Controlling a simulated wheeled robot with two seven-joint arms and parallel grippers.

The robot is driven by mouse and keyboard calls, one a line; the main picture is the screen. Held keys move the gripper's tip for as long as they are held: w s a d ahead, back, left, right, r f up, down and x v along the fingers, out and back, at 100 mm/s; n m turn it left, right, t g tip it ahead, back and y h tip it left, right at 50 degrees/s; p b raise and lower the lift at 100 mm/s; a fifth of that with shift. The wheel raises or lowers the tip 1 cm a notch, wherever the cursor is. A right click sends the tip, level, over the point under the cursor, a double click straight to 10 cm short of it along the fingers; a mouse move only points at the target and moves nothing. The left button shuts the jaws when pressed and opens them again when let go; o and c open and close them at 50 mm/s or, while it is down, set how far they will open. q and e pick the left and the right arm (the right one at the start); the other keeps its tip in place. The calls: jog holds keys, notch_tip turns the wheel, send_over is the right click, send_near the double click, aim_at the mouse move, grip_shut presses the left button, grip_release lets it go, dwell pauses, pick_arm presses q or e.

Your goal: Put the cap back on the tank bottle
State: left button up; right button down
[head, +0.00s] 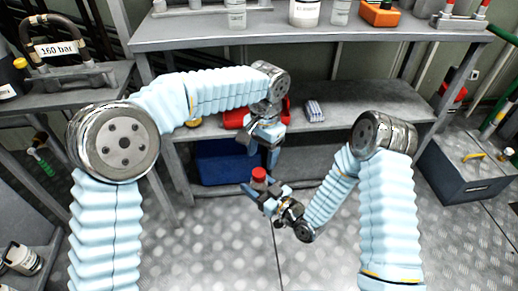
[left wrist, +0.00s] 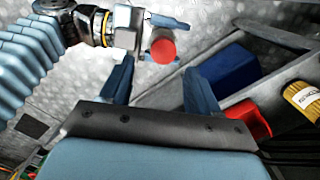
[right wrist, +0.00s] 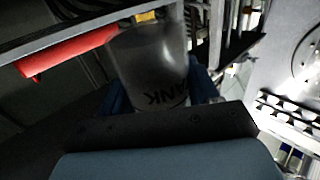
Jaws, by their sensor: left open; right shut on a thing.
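A red round cap (head: 259,174) shows at the top of what my right gripper (head: 262,193) holds. The right wrist view shows a smoky grey tank bottle (right wrist: 148,62) between the right fingers, its lettering upside down in that picture. My right gripper is shut on the bottle. In the left wrist view the cap (left wrist: 163,50) appears as a red disc in line with the gap between my left fingers. My left gripper (head: 263,148) is open and empty, above and apart from the cap. I cannot tell how the cap is seated, as the bottle's neck is hidden.
A grey workbench (head: 310,35) with bottles on its top stands ahead. Its lower shelf (head: 350,103) holds a red bin (head: 236,117) and a small pack (head: 314,111). A blue crate (head: 222,165) stands beneath. The floor around my right gripper is clear.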

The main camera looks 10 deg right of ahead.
aim_at(259, 172)
pick_arm(q)
jog(key=n, duration=0.5)
jog(key=shift+a+r, duration=0.2)
jog(key=shift+r, duration=0.1)
jog(key=n, duration=0.4)
jog(key=shift+w+a+r+n+h, duration=0.2)
jog(key=shift+n+h, duration=0.1)
jog(key=shift+n, duration=0.1)
jog(key=shift+f, duration=4)
